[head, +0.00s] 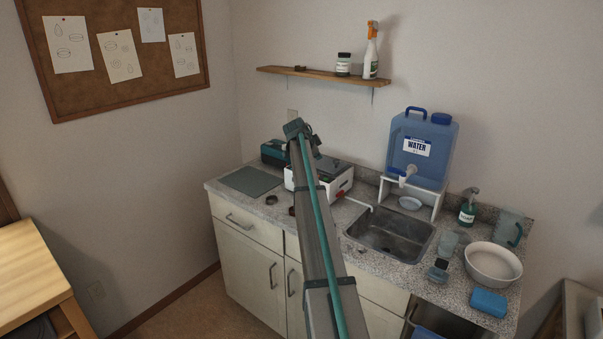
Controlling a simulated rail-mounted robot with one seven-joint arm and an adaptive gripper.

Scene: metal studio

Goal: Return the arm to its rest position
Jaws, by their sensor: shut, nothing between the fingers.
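My arm reaches up from the bottom centre of the head view, a long grey link with a teal cable along it. My gripper (317,153) is the small dark shape at its far end, seen against the counter's back edge and the wall. It is shut with nothing in it. Its fingers are small and partly hidden by the arm.
Behind the arm, a white device (337,184) and a teal case (274,151) stand on the counter (232,190). Right are a sink (392,235), water jug (424,165), white bowl (493,265) and blue sponge (488,303). A shelf (318,76) holds bottles above.

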